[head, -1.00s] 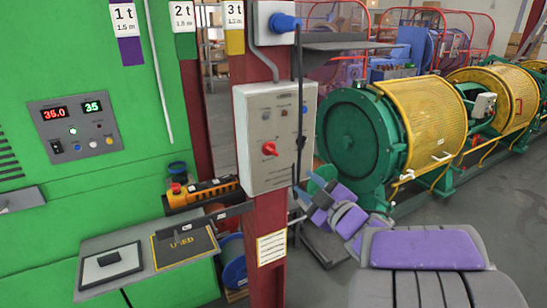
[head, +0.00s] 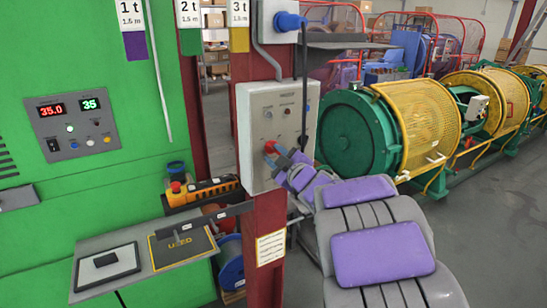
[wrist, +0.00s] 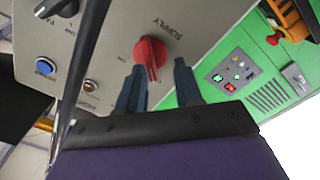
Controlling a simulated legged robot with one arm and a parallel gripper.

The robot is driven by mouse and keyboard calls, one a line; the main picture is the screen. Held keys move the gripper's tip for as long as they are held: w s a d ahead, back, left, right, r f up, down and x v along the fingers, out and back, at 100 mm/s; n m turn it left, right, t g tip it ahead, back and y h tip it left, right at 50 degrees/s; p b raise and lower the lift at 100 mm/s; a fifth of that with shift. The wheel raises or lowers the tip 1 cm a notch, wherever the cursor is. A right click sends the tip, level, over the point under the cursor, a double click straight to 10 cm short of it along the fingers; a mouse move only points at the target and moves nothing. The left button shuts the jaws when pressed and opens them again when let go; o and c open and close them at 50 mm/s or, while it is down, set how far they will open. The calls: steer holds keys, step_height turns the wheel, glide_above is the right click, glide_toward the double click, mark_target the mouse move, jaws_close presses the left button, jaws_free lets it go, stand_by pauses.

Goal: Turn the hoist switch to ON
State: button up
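A light grey control box (head: 262,170) is fixed to a dark red post. A red rotary knob (head: 270,146) is on its face. In the wrist view this red knob (wrist: 151,55) has the word SUPPLY beside it. A dark knob (wrist: 58,8) shows at the wrist view's upper left edge, cut off by the frame; its label is not clearly readable. My gripper (wrist: 158,66) is open, its two blue-grey fingers apart, with the red knob just past and between their tips. In the head view my gripper (head: 279,157) is right at the red knob. I cannot tell contact.
A blue button (wrist: 45,66) and a reddish lamp (wrist: 91,86) sit on the same box. A black cable (wrist: 80,70) hangs across the wrist view. Green-yellow strander drums (head: 415,120) stand at right.

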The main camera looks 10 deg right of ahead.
steer(key=shift+w+d+r, duration=0.1)
steer(key=shift+w+r, duration=0.05)
steer(key=shift+w+d, duration=0.6)
steer(key=shift+d, duration=0.1)
steer(key=shift+w+a+f, duration=0.1)
steer(key=shift+a+f, duration=0.15)
steer(key=shift+a, duration=0.45)
steer(key=shift+c, duration=1.3)
steer(key=c, duration=0.3)
steer(key=shift+d, duration=0.45)
jaws_close()
